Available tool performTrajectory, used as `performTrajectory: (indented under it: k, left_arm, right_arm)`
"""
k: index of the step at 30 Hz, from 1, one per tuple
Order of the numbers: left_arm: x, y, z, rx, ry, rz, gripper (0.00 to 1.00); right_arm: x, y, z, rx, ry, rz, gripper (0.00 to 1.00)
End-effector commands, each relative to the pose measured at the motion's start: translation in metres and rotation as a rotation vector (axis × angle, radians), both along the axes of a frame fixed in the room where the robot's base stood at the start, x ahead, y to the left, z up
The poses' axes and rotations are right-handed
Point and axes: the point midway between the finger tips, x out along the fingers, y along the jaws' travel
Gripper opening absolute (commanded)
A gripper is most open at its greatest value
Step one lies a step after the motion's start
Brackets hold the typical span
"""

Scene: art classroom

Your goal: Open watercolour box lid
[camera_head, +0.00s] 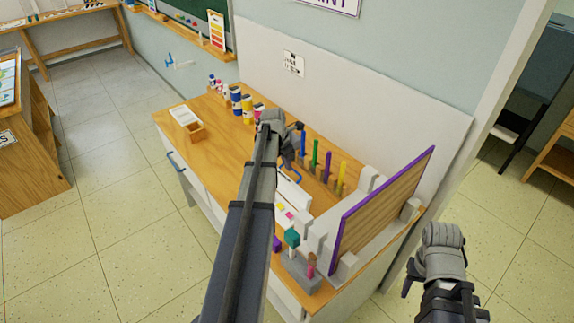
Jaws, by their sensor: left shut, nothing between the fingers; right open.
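A white, flat box-like thing (292,193) lies on the wooden table behind my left forearm, with a blue handle-like bar (291,173) at its far end. It may be the watercolour box; my arm hides part of it, and I cannot tell how its lid stands. My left gripper (295,145) is shut and empty, above the table near the blue bar; I cannot tell whether they touch.
The wooden table (215,165) carries paint jars (236,100) at the back and upright coloured sticks (327,165) right of my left gripper. A purple-edged panel (385,213) stands upright along the right side. The table's left part is mostly clear.

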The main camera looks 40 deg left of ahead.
Motion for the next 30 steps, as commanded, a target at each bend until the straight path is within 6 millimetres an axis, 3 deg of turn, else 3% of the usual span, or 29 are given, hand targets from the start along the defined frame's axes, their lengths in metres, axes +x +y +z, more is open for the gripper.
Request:
performTrajectory:
  k: [12,30]
  left_arm:
    - [-0.032,0.013,0.037,0.0,0.001,-0.006,0.0]
    - [-0.032,0.014,0.122,0.0,0.001,-0.008,0.0]
  right_arm:
    - [0.0,0.0,0.037,0.0,0.0,0.0,0.5]
    - [0.0,0.0,0.122,0.001,0.0,-0.001,0.5]
